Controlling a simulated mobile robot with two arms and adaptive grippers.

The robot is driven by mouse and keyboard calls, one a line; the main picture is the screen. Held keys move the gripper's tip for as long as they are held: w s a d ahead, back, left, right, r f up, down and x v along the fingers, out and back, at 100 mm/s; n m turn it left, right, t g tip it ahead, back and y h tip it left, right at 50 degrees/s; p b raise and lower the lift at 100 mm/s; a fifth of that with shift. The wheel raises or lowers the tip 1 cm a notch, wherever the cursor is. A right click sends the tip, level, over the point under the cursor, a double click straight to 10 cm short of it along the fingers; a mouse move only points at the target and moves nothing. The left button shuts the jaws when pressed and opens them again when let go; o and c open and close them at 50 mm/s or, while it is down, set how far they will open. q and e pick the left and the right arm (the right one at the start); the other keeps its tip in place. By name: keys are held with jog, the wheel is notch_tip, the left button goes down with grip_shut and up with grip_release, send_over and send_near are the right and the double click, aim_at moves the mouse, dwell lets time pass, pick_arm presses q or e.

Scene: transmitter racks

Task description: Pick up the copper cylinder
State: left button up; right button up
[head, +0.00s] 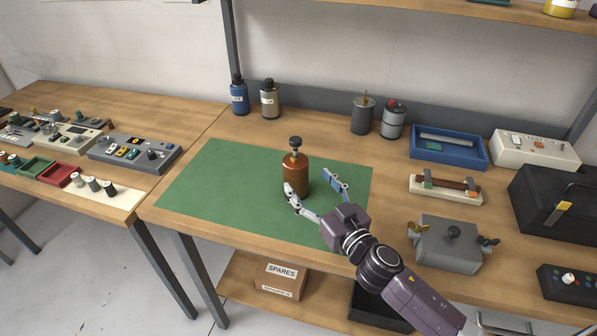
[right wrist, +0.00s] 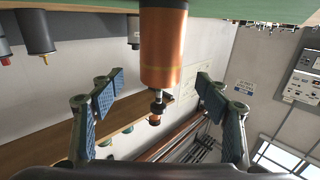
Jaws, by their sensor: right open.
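The copper cylinder (head: 295,174) stands upright on the green mat (head: 220,180), with a dark knob on its top. My right gripper (head: 313,181) is open, with its fingers close to the cylinder. In the head view one finger is at the cylinder's lower left front and the other is to its right. In the right wrist view the copper cylinder (right wrist: 163,50) appears upside down, between and beyond the two spread fingers of the right gripper (right wrist: 158,92). I see no contact for certain. My left gripper is not in view.
Blue and grey bottles (head: 239,96) stand behind the mat at left, dark and grey canisters (head: 363,115) behind at right. A blue tray (head: 447,160), a small fixture (head: 445,194) and a grey box (head: 445,250) lie right of the mat. The mat's left part is clear.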

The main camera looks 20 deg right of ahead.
aim_at(302, 175)
jog(key=shift+w+a+r, duration=0.15)
jog(key=shift+w, duration=0.2)
jog(key=shift+w+a+r, duration=0.15)
jog(key=shift+w, duration=0.2)
jog(key=shift+w+a+p, duration=0.1)
jog(key=shift+w+p, duration=0.2)
jog(key=shift+w, duration=0.05)
jog(key=shift+w+f, duration=0.1)
jog(key=shift+w, duration=0.25)
jog(key=w, duration=0.1)
jog(key=w+p, duration=0.1)
jog(key=w, duration=0.1)
jog(key=shift+w+a+f, duration=0.1)
jog(key=shift+a+f, duration=0.05)
jog(key=shift+a, duration=0.05)
jog(key=shift+w+a+f, duration=0.1)
jog(key=shift+w+a, duration=0.05)
jog(key=shift+w, duration=0.45)
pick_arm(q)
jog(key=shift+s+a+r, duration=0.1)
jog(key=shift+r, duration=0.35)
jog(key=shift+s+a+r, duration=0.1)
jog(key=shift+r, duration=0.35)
pick_arm(e)
jog(key=shift+c, duration=0.3)
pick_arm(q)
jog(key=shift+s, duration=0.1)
pick_arm(e)
jog(key=c, duration=1.6)
